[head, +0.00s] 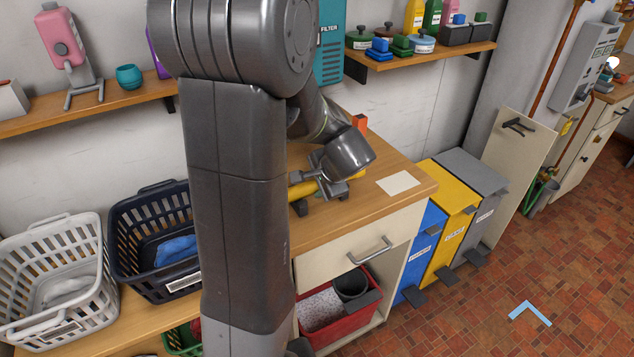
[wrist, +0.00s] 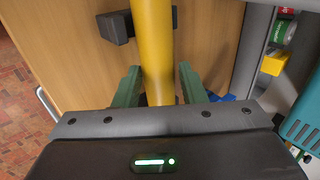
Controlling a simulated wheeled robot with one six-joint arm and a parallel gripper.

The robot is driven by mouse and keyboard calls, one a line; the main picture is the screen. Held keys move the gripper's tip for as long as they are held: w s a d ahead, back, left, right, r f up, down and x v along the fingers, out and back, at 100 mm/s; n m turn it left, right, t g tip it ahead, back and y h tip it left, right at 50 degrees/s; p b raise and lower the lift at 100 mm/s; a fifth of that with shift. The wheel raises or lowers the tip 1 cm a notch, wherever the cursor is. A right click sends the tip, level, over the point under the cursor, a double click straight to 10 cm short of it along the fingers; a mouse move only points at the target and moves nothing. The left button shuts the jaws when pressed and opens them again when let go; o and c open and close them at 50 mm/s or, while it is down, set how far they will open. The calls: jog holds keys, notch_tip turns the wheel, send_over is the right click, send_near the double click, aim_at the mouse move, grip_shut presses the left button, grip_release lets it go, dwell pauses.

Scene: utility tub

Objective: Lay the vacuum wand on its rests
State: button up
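The vacuum wand shows as a yellow tube (head: 303,189) above the wooden counter top in the head view. In the wrist view the yellow tube (wrist: 154,40) runs from the top edge down between the green fingers. A dark rest (wrist: 117,27) sticks out at the left of the tube; a dark block (head: 299,208) also shows below the tube's left end in the head view. I cannot tell whether the tube bears on it. My gripper (head: 330,187) is at the wand, its fingers (wrist: 161,80) on either side. Whether they press on it is unclear. My arm hides part of the counter.
A pale card (head: 398,183) lies on the counter's right part. An orange block (head: 360,122) stands at the back. Below are a drawer (head: 350,243) and a red bin (head: 345,317). Laundry baskets (head: 55,270) stand left. Blue, yellow and grey bins (head: 450,207) stand right.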

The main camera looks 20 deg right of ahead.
jog(key=shift+o, duration=1.4)
jog(key=shift+r, duration=0.1)
jog(key=v, duration=1.3)
jog(key=shift+s+r, duration=0.2)
jog(key=shift+s, duration=0.1)
jog(key=x, duration=1.3)
jog(key=shift+w+r+p, duration=0.15)
jog(key=shift+w+p, duration=0.25)
jog(key=shift+r+p, duration=0.4)
jog(key=shift+r, duration=0.2)
jog(key=shift+s+f, duration=0.1)
